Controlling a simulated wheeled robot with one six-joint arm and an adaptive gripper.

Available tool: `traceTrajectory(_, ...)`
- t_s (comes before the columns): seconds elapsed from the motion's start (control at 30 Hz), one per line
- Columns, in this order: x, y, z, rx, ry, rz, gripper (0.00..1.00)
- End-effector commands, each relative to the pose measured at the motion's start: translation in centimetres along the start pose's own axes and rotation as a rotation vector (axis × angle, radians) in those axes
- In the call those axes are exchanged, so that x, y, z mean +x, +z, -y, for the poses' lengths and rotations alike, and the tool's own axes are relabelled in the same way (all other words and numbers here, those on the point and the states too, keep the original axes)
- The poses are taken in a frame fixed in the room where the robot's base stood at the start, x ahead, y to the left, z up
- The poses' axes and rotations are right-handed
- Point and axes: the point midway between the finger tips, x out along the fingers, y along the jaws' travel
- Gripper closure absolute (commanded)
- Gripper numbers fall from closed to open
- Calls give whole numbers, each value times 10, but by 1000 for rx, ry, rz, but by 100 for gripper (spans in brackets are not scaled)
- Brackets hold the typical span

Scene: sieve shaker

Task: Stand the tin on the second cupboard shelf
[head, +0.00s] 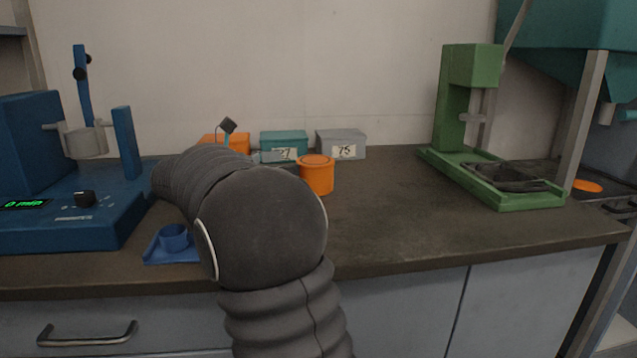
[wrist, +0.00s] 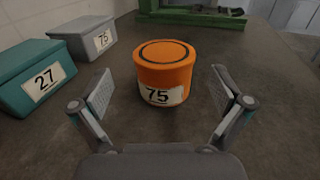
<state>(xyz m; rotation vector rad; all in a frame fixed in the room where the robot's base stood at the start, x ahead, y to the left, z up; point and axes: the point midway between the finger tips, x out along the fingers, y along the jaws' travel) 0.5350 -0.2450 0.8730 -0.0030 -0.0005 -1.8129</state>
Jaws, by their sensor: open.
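An orange lidded tin (head: 317,176) stands upright on the dark bench top. In the wrist view the tin (wrist: 164,68) has a label reading 75 and a dark ring on its lid. My gripper (wrist: 162,98) is open, one finger to each side and just in front of the tin, with no contact visible. In the head view my arm hides most of the gripper. The cupboard shelf cannot be made out for certain; a grey shelf edge (head: 12,31) shows at the upper left.
Behind the tin stand a teal box (head: 285,138) marked 27, a grey box (head: 341,136) marked 75 and an orange box (head: 238,144). A blue machine (head: 75,218) is at left, a green stand (head: 530,196) at right. The bench right of the tin is clear.

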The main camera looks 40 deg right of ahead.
Motion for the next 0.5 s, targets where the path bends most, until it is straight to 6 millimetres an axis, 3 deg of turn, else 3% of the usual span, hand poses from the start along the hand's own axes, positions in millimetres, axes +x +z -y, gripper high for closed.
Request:
traceTrajectory(0.33,32,-3,4,0,-4,-1,0)
traceTrajectory(0.5,56,-4,6,1,-5,-1,0)
